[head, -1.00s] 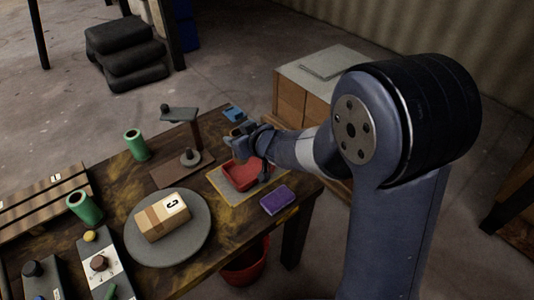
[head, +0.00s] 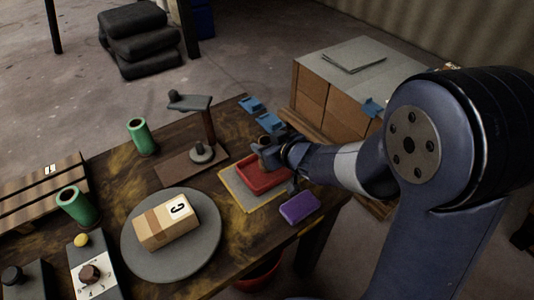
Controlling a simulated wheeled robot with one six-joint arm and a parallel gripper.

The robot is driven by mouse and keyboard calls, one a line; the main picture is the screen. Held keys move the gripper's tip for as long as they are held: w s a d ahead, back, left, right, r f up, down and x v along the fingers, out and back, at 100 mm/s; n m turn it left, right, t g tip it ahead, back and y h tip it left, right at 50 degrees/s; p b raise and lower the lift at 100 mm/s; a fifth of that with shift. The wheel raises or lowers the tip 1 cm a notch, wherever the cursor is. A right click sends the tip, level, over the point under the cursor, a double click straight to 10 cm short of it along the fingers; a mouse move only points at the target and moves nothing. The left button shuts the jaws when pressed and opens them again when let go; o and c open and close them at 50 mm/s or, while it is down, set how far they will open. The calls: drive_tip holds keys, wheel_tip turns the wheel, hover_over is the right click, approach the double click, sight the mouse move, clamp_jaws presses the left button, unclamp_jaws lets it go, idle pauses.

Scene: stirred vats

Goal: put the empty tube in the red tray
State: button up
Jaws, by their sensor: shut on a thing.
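The red tray (head: 251,184) lies on a yellowish board near the table's right edge. My gripper (head: 268,155) is over the tray's back right part, shut on a small dark, roundish thing. My fingers cover much of that thing, so I cannot tell for sure that it is the tube, or whether it touches the tray. Two green tubes (head: 139,137) stand upright on the table's left side, the nearer one (head: 74,206) leaning a little in the picture. I cannot see whether either is empty.
A purple block (head: 300,207) lies just right of the tray. A stand with an arm (head: 190,102) rises behind left. A round grey plate (head: 203,252) bears a carton (head: 163,225). Blue pieces (head: 251,104) lie at the back edge. A wooden crate (head: 325,97) stands beyond the table.

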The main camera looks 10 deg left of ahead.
drive_tip(key=shift+f, duration=0.95)
drive_tip(key=shift+f, duration=0.15)
drive_tip(key=o, duration=0.9)
drive_tip(key=shift+o, duration=0.2)
drive_tip(key=p+v, duration=0.3)
drive_tip(key=v, duration=0.9)
